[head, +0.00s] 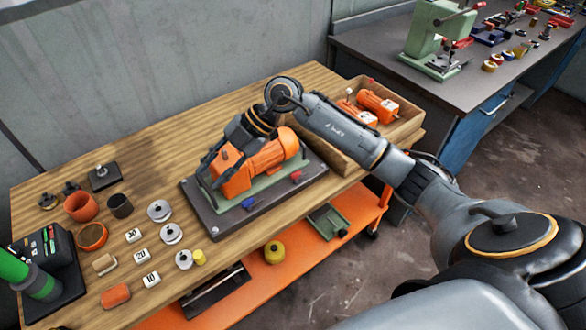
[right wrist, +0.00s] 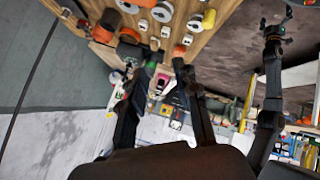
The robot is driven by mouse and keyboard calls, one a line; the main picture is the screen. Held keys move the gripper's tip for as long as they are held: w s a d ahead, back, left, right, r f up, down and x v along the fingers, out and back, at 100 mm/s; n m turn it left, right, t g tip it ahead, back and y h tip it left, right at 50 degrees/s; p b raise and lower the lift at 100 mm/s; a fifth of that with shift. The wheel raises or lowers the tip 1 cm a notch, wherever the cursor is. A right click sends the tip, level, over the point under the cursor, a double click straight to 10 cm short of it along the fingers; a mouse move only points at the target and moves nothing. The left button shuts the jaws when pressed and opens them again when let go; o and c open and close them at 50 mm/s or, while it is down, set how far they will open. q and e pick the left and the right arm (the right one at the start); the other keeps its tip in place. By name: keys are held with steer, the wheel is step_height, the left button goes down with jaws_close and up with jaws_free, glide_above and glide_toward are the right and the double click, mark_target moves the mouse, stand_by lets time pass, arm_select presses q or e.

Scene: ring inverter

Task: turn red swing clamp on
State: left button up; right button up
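The red swing clamp (head: 296,176) is a small red part on the right side of the dark fixture plate (head: 215,229) in the head view. A blue clamp part (head: 249,203) sits at the plate's front. An orange motor (head: 262,160) lies on the fixture's green base. My right gripper (head: 213,166) is over the motor's left part, its fingers pointing down and left, apart from the red clamp. In the right wrist view its two fingers (right wrist: 165,68) are spread with a gap between them. The red clamp cannot be made out there.
A wooden box (head: 408,126) with orange motors stands right of the fixture. Cups, discs and number blocks (head: 133,235) lie on the table's left. A green cylinder (head: 18,268) stands at the left edge. A second bench (head: 380,45) is behind at right.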

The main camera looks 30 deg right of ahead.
steer(key=d+m+h, duration=0.2)
steer(key=d+h, duration=0.3)
steer(key=d, duration=0.6)
steer(key=r+m+g+h, duration=0.2)
steer(key=m+h, duration=0.2)
glide_above(296, 172)
step_height(296, 172, down, 14)
steer(key=shift+a+r+p, duration=0.1)
steer(key=shift+r+p, duration=0.05)
steer(key=shift+p, duration=0.55)
arm_select(q)
steer(key=shift+w+a+r, duration=0.1)
steer(key=shift+w+r, duration=0.55)
steer(key=shift+r, duration=0.05)
arm_select(e)
jaws_close()
